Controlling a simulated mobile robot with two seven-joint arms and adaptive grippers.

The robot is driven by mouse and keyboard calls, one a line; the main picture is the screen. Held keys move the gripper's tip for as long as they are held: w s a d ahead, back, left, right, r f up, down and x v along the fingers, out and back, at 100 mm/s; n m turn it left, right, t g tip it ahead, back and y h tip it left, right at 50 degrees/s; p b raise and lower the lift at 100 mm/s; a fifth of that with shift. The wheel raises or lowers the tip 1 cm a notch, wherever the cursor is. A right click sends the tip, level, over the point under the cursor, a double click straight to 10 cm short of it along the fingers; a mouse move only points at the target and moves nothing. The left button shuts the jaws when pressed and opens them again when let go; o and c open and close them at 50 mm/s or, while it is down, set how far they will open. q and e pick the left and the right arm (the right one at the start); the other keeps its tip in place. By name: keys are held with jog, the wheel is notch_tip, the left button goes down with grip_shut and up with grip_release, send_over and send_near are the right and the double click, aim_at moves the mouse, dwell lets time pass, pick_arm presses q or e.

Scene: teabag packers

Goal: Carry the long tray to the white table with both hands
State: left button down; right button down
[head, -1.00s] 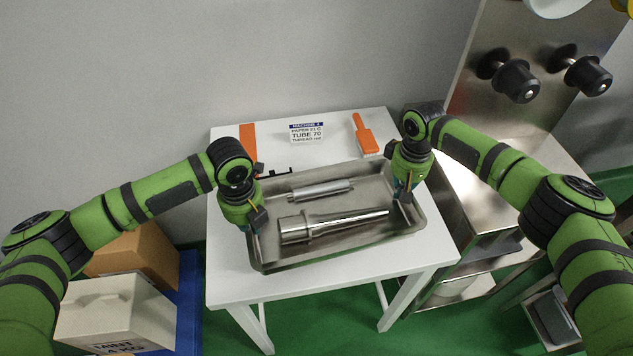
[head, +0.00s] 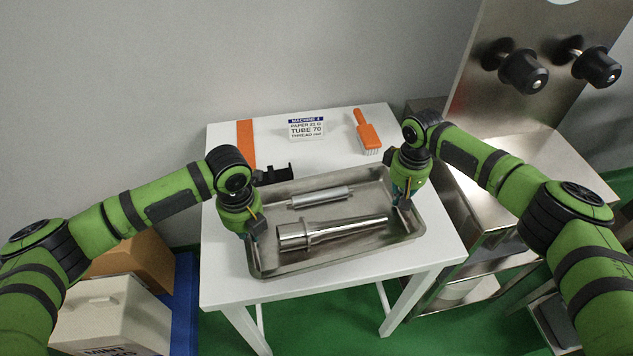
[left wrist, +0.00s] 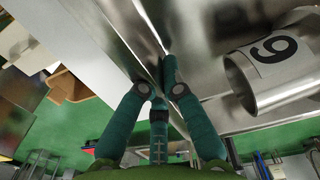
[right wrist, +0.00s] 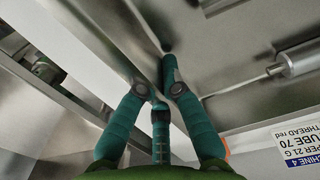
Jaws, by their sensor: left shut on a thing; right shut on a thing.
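The long grey metal tray (head: 345,262) is over the white table (head: 222,285); I cannot tell whether its underside touches the top. It holds a shiny flared tube (head: 345,229) and a thinner grey roller (head: 322,196). My left gripper (head: 256,232) is shut on the tray's left wall, and my right gripper (head: 403,203) is shut on its right wall. The teal fingers straddle the tray's rim in the left wrist view (left wrist: 160,85) and in the right wrist view (right wrist: 160,85). The tray looks about level.
An orange brush (head: 367,133), a label card (head: 306,129), an orange strip (head: 246,145) and a black holder (head: 277,174) are on the table behind the tray. A steel machine with black knobs (head: 523,72) stands right. Boxes (head: 110,310) stand at the lower left.

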pick_arm(q)
jog(key=c, duration=1.4)
grip_release()
jog(key=shift+w+d+r, duration=0.1)
jog(key=shift+d, duration=0.25)
pick_arm(e)
jog(key=c, duration=1.4)
grip_release()
jog(key=shift+s+a, duration=0.1)
jog(key=shift+a, duration=0.4)
jog(key=shift+s, duration=0.1)
pick_arm(q)
jog(key=shift+a, duration=0.2)
pick_arm(e)
jog(key=shift+d, duration=0.25)
jog(key=shift+d, duration=0.1)
jog(key=shift+r, duration=0.25)
pick_arm(q)
notch_tip(320, 180, up, 12)
pick_arm(e)
notch_tip(320, 180, up, 12)
jog(key=shift+f, duration=0.2)
